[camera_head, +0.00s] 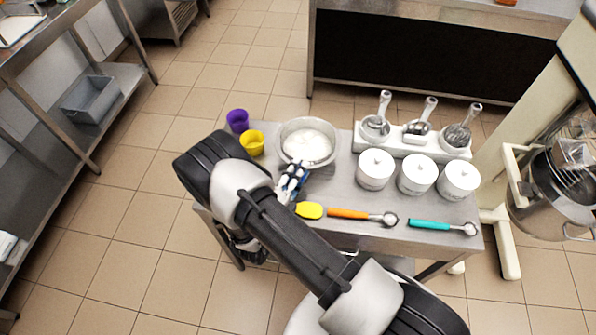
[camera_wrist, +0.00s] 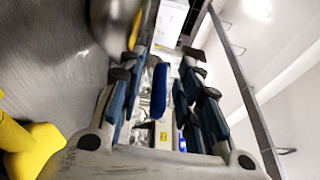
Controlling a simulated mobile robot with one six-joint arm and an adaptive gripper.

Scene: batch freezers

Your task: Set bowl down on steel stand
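The steel bowl (camera_head: 284,131) with white contents sits upright on the back left of the steel stand (camera_head: 333,197), as far as the head view shows. My gripper (camera_head: 291,178) is at the bowl's near-left rim in the head view. In the wrist view, the two fingers of my gripper (camera_wrist: 168,60) are apart, with background showing between them. The curved side of the bowl (camera_wrist: 100,25) shows left of the left finger, close to its tip. I see no rim between the fingers. Whether a finger touches the bowl is hard to tell.
A purple cup (camera_head: 237,120) and a yellow cup (camera_head: 252,143) stand left of the bowl. Right of it are white canisters (camera_head: 375,169) and a white holder (camera_head: 406,146) with utensils. A yellow spatula (camera_head: 309,210) and scoops (camera_head: 361,215) lie along the front.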

